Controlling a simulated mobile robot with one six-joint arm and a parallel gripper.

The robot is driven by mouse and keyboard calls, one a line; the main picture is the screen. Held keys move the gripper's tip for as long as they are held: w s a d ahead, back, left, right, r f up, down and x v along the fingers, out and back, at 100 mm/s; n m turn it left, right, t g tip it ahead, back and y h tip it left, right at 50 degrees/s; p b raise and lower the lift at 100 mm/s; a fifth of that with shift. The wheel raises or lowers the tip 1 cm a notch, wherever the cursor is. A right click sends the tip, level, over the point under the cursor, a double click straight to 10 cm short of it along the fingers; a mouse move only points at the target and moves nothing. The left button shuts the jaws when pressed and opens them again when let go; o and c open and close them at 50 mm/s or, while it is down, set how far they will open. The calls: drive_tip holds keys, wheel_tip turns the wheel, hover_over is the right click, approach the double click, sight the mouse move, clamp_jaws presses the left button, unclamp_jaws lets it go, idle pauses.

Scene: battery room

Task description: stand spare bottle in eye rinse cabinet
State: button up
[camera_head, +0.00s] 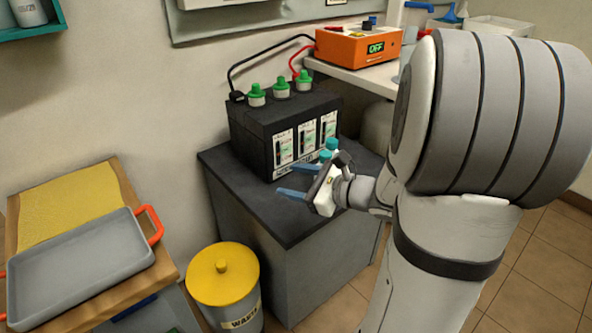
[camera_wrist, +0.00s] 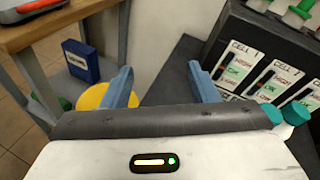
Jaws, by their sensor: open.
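The teal-edged cabinet (camera_head: 38,33), which looks like the eye rinse cabinet, hangs at the top left and is cut off by the picture edge. A pale bottle (camera_head: 27,12) stands in it. I cannot tell whether either is the spare bottle. My gripper (camera_head: 287,179) is open and empty above the bench, its blue fingers pointing left, also in the wrist view (camera_wrist: 160,69).
The black battery (camera_head: 250,138) with green caps stands at the back of the dark bench (camera_head: 229,184). A yellow-lidded waste bin (camera_head: 222,272) stands on the floor left of it. A grey tray (camera_head: 80,268) lies on a wooden table. An orange charger (camera_head: 345,48) sits behind.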

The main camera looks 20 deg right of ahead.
drive_tip(key=w+d+f+m+t+h+b, duration=0.1)
drive_tip(key=d+f+m+t+h+b, duration=0.1)
drive_tip(key=d+m+t+h, duration=0.3)
drive_tip(key=w+d+f+m+t+h+b, duration=0.1)
drive_tip(key=w+d+f+m+b, duration=0.2)
drive_tip(key=d, duration=0.5)
drive_tip(key=shift+m, duration=0.4)
drive_tip(key=w, duration=0.4)
drive_tip(key=w+a, duration=0.1)
drive_tip(key=w, duration=0.1)
drive_tip(key=shift+w+a+r+b, duration=0.1)
drive_tip(key=shift+w+r+b, duration=0.1)
drive_tip(key=shift+r+b, duration=0.2)
clamp_jaws()
